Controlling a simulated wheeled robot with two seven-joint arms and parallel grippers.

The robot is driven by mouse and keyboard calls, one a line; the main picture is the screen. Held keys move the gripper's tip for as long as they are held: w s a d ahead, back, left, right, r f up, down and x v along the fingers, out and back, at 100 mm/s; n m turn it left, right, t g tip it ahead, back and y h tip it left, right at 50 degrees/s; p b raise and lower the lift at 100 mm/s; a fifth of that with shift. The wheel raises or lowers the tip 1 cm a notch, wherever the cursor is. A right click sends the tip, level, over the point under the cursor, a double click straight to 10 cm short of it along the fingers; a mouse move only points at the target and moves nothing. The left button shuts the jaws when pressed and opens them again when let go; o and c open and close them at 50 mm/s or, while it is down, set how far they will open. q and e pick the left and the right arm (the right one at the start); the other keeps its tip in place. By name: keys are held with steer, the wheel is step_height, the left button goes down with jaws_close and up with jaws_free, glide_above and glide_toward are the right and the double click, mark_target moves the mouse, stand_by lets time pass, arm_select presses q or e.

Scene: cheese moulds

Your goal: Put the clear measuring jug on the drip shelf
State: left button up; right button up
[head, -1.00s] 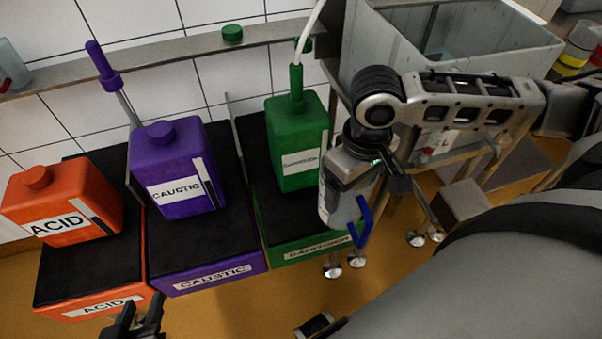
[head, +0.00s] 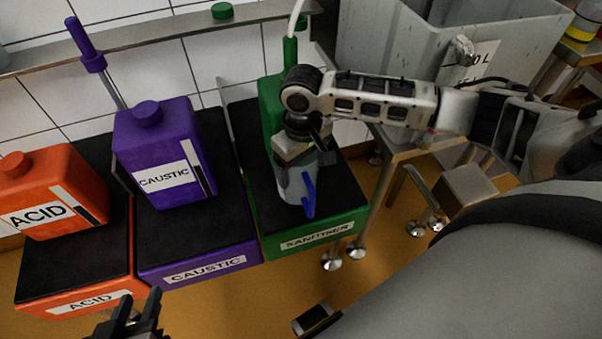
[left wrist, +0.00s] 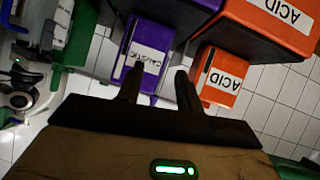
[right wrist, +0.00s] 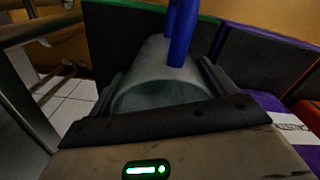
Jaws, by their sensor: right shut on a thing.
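The clear measuring jug (head: 297,188), greyish and see-through with a blue handle, is in my right gripper (head: 297,158). In the right wrist view the jug (right wrist: 160,92) sits between the two fingers, its round opening towards the camera. In the head view it appears over the front of the black-topped sanitiser stand; I cannot tell whether it touches it. A steel shelf (head: 150,40) runs along the tiled wall behind the canisters. My left gripper (head: 132,318) is low at the left front; its fingers are apart and empty in the left wrist view (left wrist: 160,72).
Orange acid (head: 60,180), purple caustic (head: 150,140) and green sanitiser (head: 271,100) canisters stand on labelled black-topped stands, with upright lances. A green cap (head: 222,11) lies on the shelf. A large grey tub (head: 400,50) stands right of the sanitiser stand.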

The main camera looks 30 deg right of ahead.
step_height(320, 180, down, 4)
steer(key=shift+w+r+b, duration=0.15)
steer(key=shift+r+b, duration=0.1)
steer(key=shift+b, duration=0.45)
arm_select(q)
steer(key=shift+w+d+f, duration=0.15)
steer(key=shift+f, duration=0.4)
steer(key=shift+w+d+f, duration=0.1)
steer(key=shift+w+f, duration=0.05)
steer(key=shift+f, duration=0.4)
arm_select(e)
steer(key=o, duration=0.9)
steer(key=shift+f, duration=0.1)
